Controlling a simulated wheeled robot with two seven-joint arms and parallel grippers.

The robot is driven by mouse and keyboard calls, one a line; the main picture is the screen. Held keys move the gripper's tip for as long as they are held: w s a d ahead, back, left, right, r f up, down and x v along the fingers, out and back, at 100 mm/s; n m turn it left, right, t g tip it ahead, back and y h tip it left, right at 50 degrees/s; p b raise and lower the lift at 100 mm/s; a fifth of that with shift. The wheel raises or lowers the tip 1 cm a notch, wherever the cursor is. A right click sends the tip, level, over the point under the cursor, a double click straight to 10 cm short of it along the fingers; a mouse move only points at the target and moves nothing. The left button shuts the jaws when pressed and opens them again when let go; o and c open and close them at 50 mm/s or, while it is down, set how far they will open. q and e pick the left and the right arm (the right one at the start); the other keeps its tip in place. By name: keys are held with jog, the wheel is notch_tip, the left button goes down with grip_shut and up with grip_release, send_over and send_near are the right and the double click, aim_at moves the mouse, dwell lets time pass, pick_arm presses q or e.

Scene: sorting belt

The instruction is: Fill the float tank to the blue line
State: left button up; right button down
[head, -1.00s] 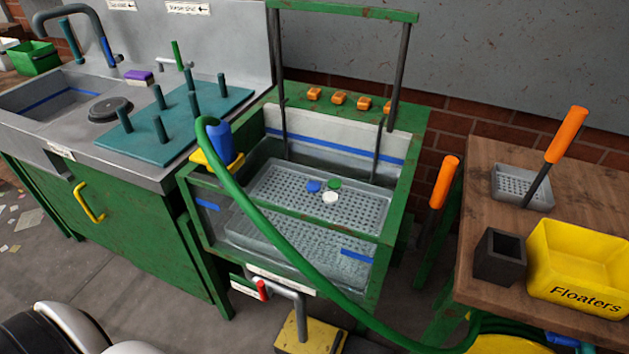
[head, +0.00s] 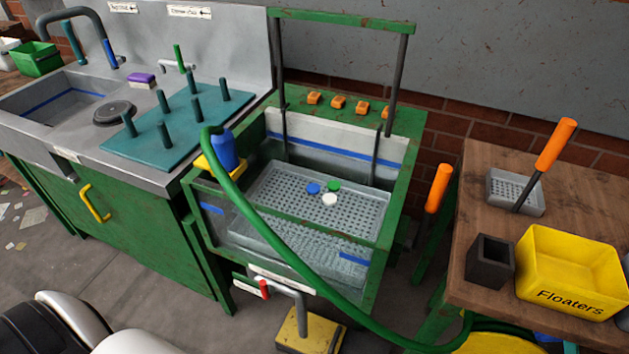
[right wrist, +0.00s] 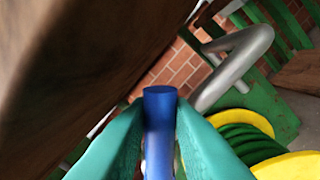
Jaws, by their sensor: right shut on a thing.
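The float tank (head: 405,190) has a green frame and clear front in the head view. A blue line (head: 340,150) runs along its back wall. Clear water seems to stand below that line; its exact level is hard to tell. A green hose (head: 285,258) ends at a blue nozzle (head: 226,150) on the tank's left rim. My right gripper (right wrist: 160,130) is shut on a blue handle (right wrist: 159,102) in the right wrist view. My left gripper is not visible.
A wooden table (head: 476,218) at right carries a yellow Floaters bin (head: 570,272), a dark cup (head: 490,262) and a grey tray (head: 516,205). A green hose reel with yellow rims (right wrist: 290,165) and a grey pipe (right wrist: 240,58) are close to my right gripper. A sink (head: 65,102) stands left.

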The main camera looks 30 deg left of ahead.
jog(key=shift+a+f, duration=0.1)
jog(key=shift+a, duration=0.1)
jog(key=n+p, duration=0.1)
jog(key=a+r+n, duration=0.1)
jog(key=n, duration=0.1)
jog(key=shift+s+p, duration=0.1)
jog(key=shift+p, duration=0.25)
jog(key=shift+a+r+n+p, duration=0.15)
jog(key=shift+a+n+p, duration=0.15)
jog(key=shift+n, duration=0.4)
dwell(1.4)
